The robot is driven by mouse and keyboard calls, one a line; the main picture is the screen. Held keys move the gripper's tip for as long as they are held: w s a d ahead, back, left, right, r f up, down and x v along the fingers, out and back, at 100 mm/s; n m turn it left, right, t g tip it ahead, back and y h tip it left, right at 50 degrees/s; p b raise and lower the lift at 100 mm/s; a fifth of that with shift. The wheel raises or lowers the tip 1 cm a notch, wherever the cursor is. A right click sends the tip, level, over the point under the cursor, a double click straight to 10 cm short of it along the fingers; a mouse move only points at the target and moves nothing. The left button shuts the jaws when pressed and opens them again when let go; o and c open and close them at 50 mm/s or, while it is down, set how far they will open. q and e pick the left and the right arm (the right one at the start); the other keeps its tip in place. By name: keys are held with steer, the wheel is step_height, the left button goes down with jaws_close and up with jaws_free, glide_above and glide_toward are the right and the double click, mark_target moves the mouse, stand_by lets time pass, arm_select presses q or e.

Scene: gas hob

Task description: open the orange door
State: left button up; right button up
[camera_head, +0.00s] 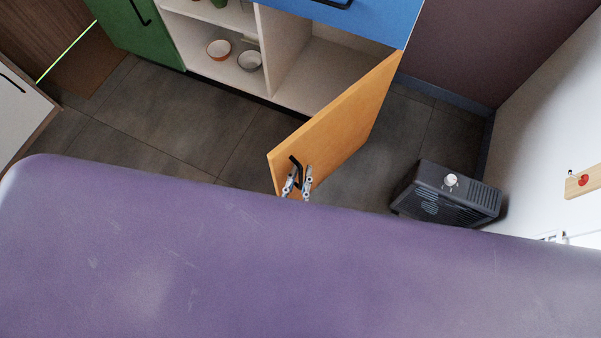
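The orange door (345,125) stands swung far out from its cabinet, and the white interior beside it shows. A black bar handle (296,168) is near its free end. My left gripper (299,175) is at this handle. Its two fingers stand apart, one on each side of the bar, and I see no clear grip on it. The rest of the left gripper is hidden below. Small pale parts at the lower right look like the tips of my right gripper (556,237), mostly hidden and away from the door.
Bowls (249,61) stand on the shelf left of the open compartment. A blue drawer front (365,18) is above, a green door (135,25) at left. A dark heater (446,193) sits on the floor right of the door. The tiled floor (190,110) left of the door is clear.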

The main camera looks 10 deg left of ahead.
arm_select(q)
steer(key=s, duration=0.7)
steer(key=shift+s+a, duration=0.2)
steer(key=shift+s, duration=0.1)
steer(key=shift+c, duration=0.3)
